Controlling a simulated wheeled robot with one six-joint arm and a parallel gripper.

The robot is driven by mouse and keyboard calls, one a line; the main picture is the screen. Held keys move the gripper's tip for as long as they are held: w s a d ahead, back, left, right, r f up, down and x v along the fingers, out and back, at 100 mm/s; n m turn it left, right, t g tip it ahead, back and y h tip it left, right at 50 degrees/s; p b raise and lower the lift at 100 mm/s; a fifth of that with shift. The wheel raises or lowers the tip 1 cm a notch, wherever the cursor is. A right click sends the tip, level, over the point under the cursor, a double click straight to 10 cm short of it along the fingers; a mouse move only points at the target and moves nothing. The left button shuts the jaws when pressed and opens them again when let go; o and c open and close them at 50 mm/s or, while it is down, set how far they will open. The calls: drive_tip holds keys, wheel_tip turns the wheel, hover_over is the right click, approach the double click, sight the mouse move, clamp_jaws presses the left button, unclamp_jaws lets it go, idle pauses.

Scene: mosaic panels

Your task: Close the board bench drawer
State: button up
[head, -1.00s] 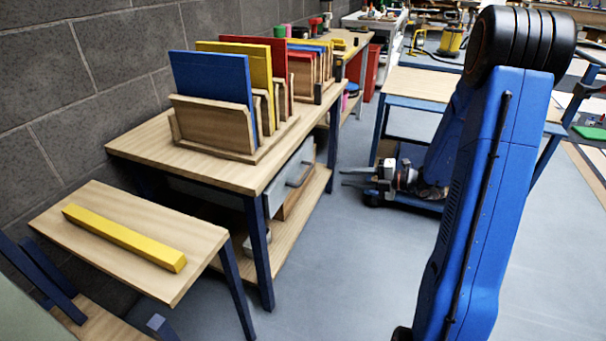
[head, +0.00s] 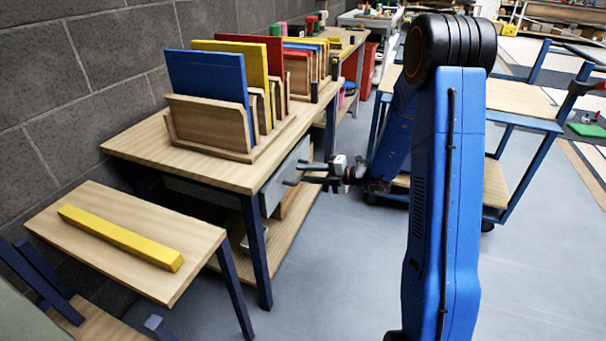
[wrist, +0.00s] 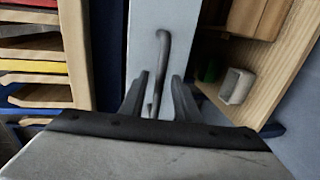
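The board bench (head: 130,145) stands against the wall with board racks on top. Its grey drawer (head: 283,182) is under the top on the aisle side; how far it stands out is hard to tell. In the wrist view the grey drawer front (wrist: 143,30) carries a dark bar handle (wrist: 162,55). My gripper (head: 295,174) is at the drawer front in the head view. In the wrist view my gripper (wrist: 159,88) is open, with one finger on each side of the handle's near end. I see gaps between the fingers and the handle; contact cannot be told.
A lower shelf (head: 285,225) runs under the bench, and a small grey box (wrist: 237,86) rests on it. A small table (head: 190,240) with a yellow bar (head: 120,238) stands at the near left. A blue-framed cart (head: 520,100) is behind my arm. The floor (head: 340,270) beside the bench is clear.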

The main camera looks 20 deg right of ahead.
sight(292, 170)
drive_tip(key=shift+w+a+f, duration=0.1)
drive_tip(key=shift+w+a, duration=0.25)
drive_tip(key=shift+a, duration=0.2)
drive_tip(key=shift+c, duration=0.6)
clamp_jaws()
drive_tip(key=shift+r+x, duration=0.2)
drive_tip(key=shift+x, duration=0.85)
drive_tip(key=shift+r+x, duration=0.25)
drive_tip(key=shift+x, duration=0.85)
drive_tip(key=shift+w, duration=0.1)
drive_tip(key=shift+o, duration=0.6)
unclamp_jaws()
drive_tip(key=shift+a, duration=0.1)
drive_tip(key=v, duration=1.7)
